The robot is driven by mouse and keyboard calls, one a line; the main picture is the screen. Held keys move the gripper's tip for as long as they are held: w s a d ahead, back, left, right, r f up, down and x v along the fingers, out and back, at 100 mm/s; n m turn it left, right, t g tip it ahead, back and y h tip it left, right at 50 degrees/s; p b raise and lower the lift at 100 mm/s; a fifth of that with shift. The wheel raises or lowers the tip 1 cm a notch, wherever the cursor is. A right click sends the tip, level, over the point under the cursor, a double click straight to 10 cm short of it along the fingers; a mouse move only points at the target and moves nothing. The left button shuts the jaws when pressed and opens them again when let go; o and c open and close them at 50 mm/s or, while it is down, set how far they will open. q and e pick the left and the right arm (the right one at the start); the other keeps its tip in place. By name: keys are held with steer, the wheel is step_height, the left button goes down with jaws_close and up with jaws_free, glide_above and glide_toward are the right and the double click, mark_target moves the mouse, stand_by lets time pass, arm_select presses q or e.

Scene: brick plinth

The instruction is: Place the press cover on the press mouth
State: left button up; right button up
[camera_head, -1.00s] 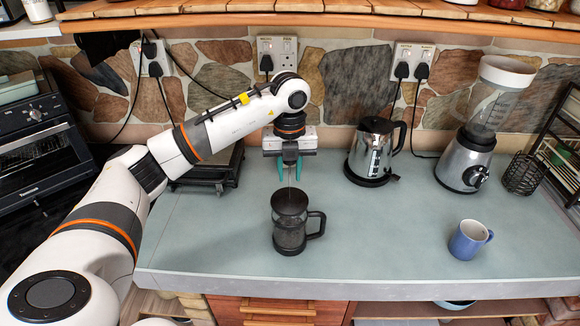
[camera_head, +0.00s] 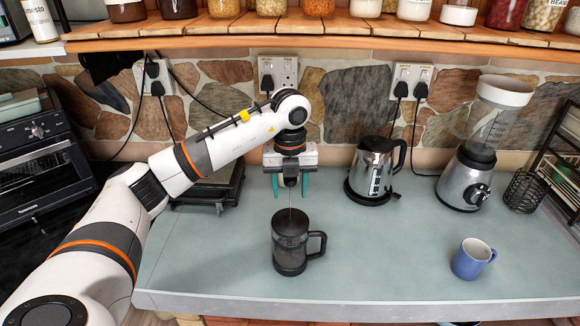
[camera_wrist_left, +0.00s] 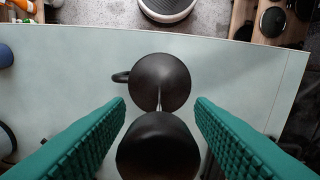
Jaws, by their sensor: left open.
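The press (camera_head: 289,252), a dark glass jug with a black handle on its right, stands upright on the counter. Its black round cover (camera_head: 290,224) sits on the press mouth and looks level, with a thin rod rising from it. My left gripper (camera_head: 290,194) is above the press with its teal fingers spread on either side of the rod. In the left wrist view, the cover (camera_wrist_left: 160,78) is beyond the fingertips, and the dark plunger knob (camera_wrist_left: 158,150) is between the open fingers, apart from both. My right gripper is not in view.
A steel kettle (camera_head: 374,168) stands behind and right of the press. A blue mug (camera_head: 471,259) and a blender (camera_head: 470,180) are farther right. A dark scale-like appliance (camera_head: 210,188) is at the back left. The counter (camera_head: 385,255) between press and mug is clear.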

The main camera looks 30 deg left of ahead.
arm_select(q)
step_height(320, 180, up, 3)
steer(key=shift+r+b, duration=0.2)
steer(key=shift+b, duration=0.55)
step_height(320, 180, up, 8)
steer(key=shift+f+p, duration=0.2)
steer(key=shift+p, duration=0.2)
stand_by(0.6)
